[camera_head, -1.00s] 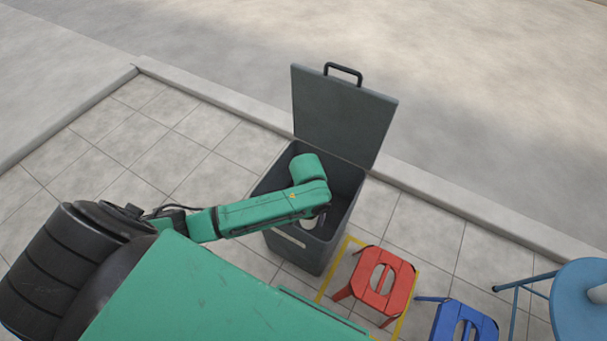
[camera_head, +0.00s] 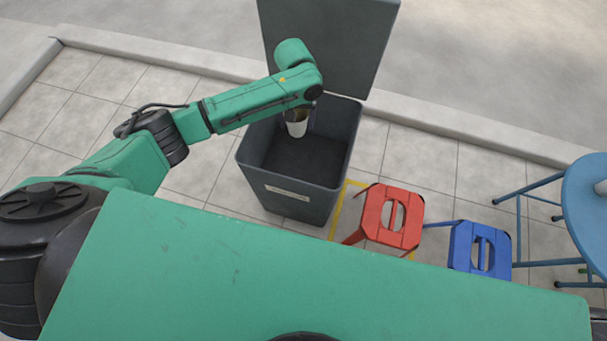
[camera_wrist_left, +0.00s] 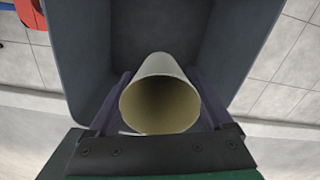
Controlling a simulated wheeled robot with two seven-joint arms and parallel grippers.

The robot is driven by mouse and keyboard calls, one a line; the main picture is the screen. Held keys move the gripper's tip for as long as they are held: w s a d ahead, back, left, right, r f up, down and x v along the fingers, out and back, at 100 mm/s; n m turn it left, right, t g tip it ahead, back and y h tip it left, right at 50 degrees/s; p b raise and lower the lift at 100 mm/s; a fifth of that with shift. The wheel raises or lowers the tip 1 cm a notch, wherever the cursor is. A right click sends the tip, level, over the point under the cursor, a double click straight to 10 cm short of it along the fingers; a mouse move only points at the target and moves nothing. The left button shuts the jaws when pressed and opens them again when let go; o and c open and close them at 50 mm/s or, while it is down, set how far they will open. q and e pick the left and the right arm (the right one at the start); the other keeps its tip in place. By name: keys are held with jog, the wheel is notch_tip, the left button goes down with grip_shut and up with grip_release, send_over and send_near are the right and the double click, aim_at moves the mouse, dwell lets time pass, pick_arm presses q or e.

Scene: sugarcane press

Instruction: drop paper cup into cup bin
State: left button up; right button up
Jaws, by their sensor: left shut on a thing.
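A white paper cup (camera_head: 297,124) hangs over the open cup bin. In the left wrist view the paper cup (camera_wrist_left: 160,102) shows its open, empty-looking mouth toward the camera. My left gripper (camera_head: 306,116) is shut on the cup, with a finger on each side of it; the fingers show better in the left wrist view (camera_wrist_left: 160,112). The cup bin (camera_head: 300,200) is a dark grey box with a pale label on its front. Its lid (camera_head: 340,45) stands open at the back. My right gripper is not in view.
A red stool (camera_head: 376,215) stands right of the bin, near yellow floor marking. A blue stool (camera_head: 461,244) and a round blue table (camera_head: 590,215) are farther right. Tiled floor left of the bin is clear. A kerb (camera_head: 450,130) runs behind.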

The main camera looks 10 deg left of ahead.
pick_arm(q)
jog(key=shift+r, duration=0.1)
jog(key=o, duration=1.1)
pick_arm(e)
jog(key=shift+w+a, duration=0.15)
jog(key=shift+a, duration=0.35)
pick_arm(q)
notch_tip(320, 180, up, 14)
jog(key=p, duration=0.2)
jog(key=shift+r+p, duration=0.25)
jog(key=shift+p, duration=0.1)
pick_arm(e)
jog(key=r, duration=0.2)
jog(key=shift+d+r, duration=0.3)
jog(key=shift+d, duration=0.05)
